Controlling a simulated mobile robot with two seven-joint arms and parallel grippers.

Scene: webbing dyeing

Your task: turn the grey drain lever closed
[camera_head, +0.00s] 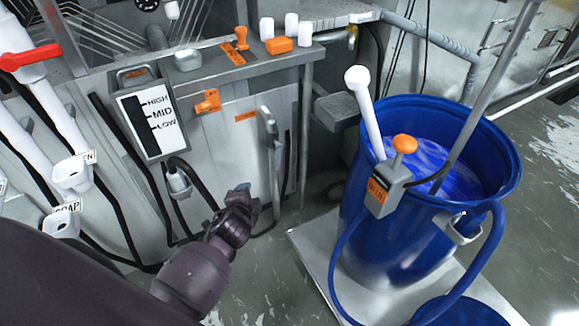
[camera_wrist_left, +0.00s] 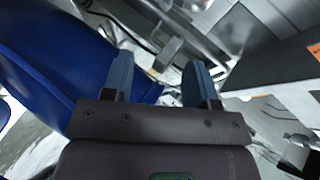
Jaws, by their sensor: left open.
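A grey upright handle, which looks like the drain lever (camera_head: 267,122), stands at the front of the metal cabinet in the head view, right of a small orange label (camera_head: 245,116). Its label is too small to read. My left gripper (camera_head: 244,188) is below and slightly left of the handle, apart from it in the picture. In the left wrist view my left gripper (camera_wrist_left: 158,80) has its two blue fingers spread with nothing held between them. I cannot surely pick out the lever in that view. My right gripper is not in view.
A blue barrel (camera_head: 405,235) of blue liquid stands at right on a pale platform (camera_head: 318,262). A grey box (camera_head: 338,110) juts out between cabinet and barrel. A level gauge (camera_head: 150,120), hoses and a red lever (camera_head: 30,57) are at left.

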